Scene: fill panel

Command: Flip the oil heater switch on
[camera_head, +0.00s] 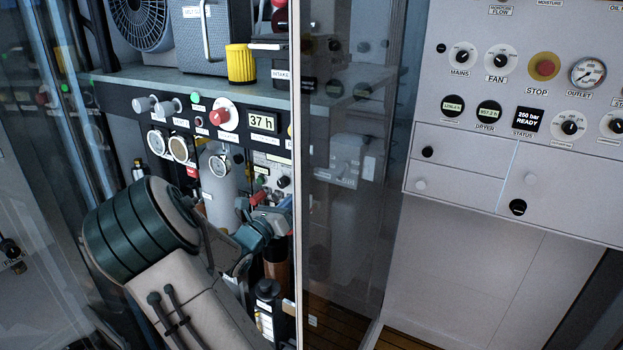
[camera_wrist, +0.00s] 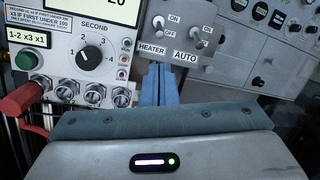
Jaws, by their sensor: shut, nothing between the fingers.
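The small grey switch panel (camera_wrist: 222,45) is in the upper middle of the wrist view. Its left toggle switch (camera_wrist: 159,24) stands above a label reading HEATER, with ON printed beside its upper end. A second toggle (camera_wrist: 198,40) to its right stands above a label reading AUTO. I cannot tell either lever's position for sure. Contact is not visible. In the head view my gripper (camera_head: 266,226) is low before the equipment; the heater switch cannot be made out there.
Left of the fingers is a panel with a black rotary knob (camera_wrist: 92,54), a green button (camera_wrist: 26,61) and several metal connectors. A red handle (camera_wrist: 22,99) juts out at lower left. In the head view a glass pane (camera_head: 346,170) stands right of my arm.

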